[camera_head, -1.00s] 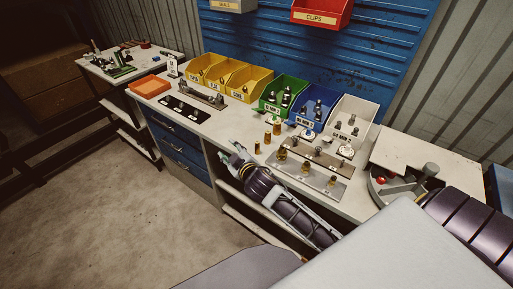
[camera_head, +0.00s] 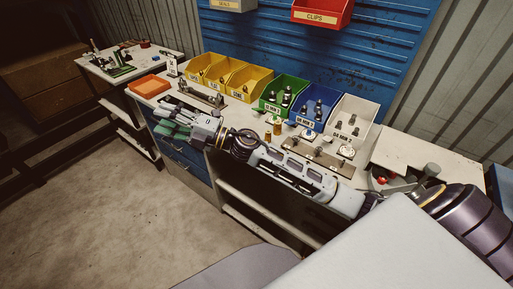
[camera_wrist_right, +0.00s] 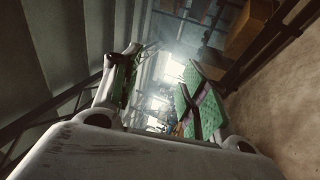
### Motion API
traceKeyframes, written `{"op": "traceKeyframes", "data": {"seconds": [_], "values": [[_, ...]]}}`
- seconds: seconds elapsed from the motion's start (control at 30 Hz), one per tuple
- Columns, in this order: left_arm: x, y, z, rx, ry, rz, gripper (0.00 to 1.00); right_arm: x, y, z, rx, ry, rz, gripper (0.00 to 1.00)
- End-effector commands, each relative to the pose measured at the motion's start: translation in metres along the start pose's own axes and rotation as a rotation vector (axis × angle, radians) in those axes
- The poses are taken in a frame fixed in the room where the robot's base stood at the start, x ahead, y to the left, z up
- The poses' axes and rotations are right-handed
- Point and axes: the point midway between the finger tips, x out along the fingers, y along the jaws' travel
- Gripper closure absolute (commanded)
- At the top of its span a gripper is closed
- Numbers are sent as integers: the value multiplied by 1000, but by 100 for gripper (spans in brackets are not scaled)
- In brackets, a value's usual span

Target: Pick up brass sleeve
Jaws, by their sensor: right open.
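Small brass sleeves stand on the bench in the head view, one (camera_head: 267,136) in front of another (camera_head: 277,128), near the green and blue bins. I cannot tell which one is meant. My right gripper (camera_head: 165,123) is stretched to the left, over the front edge of the bench left of the sleeves. It is open with nothing between its fingers. Its green-padded fingers (camera_wrist_right: 160,88) are spread apart in the right wrist view, with no sleeve seen between them. The right forearm hides part of the bench front. My left gripper is not in view.
Yellow bins (camera_head: 222,73), a green bin (camera_head: 284,96), a blue bin (camera_head: 318,106) and a white bin (camera_head: 351,119) line the back of the bench. A metal fixture plate (camera_head: 318,155) lies behind my forearm. An orange tray (camera_head: 149,87) sits at the left end.

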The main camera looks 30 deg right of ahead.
Motion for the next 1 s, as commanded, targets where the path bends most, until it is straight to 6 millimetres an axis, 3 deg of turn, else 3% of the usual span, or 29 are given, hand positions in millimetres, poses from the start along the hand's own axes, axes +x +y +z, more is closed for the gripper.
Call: {"op": "traceKeyframes", "data": {"seconds": [0.3,0.53,0.77,1.0], "values": [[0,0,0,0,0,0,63,2,-13,-36,-249,317,-153,56],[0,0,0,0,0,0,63,-16,-36,-44,-411,519,-313,56],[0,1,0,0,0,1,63,-46,-58,-31,-552,691,-516,56],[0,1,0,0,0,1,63,-90,-73,4,-673,832,-769,56]]}}
